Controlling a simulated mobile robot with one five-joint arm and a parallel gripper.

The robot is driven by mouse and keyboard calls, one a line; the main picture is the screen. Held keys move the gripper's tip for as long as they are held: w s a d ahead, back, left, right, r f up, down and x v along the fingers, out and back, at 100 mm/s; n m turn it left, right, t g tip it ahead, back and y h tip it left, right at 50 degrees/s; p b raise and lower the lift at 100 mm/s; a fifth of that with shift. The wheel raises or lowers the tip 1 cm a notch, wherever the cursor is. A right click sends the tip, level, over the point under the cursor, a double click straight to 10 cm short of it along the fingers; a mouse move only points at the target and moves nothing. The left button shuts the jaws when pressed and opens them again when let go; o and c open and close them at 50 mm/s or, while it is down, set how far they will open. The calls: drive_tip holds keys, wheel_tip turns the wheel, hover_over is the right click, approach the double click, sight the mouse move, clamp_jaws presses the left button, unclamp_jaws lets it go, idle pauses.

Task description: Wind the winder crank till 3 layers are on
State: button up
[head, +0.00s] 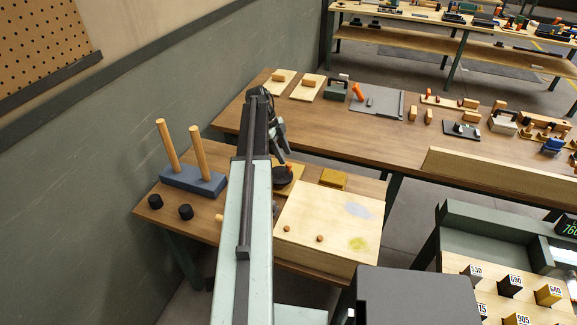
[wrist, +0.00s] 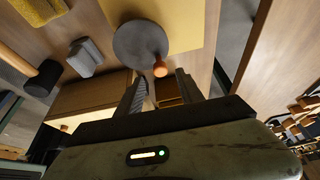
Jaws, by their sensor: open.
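A dark grey disc (head: 283,176) with an orange knob, which looks like the winder crank, sits on a yellow board on the near bench. In the wrist view the disc (wrist: 138,42) is round and flat, and its orange knob (wrist: 160,68) stands near its edge. My gripper (wrist: 160,80) is open, its two fingers pointing toward the disc with the knob just beyond and between their tips. Whether a finger touches the knob cannot be told. In the head view my arm partly hides the gripper and the area left of the disc. No wound layers can be made out.
A blue block with two wooden pegs (head: 194,181) and two black cylinders (head: 185,212) stand left of my arm. A pale wooden box (head: 325,222) and a yellow block (head: 333,179) lie to the right. A long bench (head: 320,110) with several tools runs behind.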

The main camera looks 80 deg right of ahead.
sight(289, 163)
drive_tip(key=b+x, duration=0.2)
drive_tip(key=x, duration=0.2)
drive_tip(key=shift+s+f+b, duration=0.1)
drive_tip(key=shift+f+b, duration=0.1)
drive_tip(key=shift+b, duration=0.15)
drive_tip(key=shift+r, duration=0.15)
clamp_jaws()
drive_tip(key=shift+s+d, duration=0.2)
drive_tip(key=shift+d, duration=0.15)
drive_tip(key=shift+w+a, duration=0.2)
drive_tip(key=shift+a, duration=0.1)
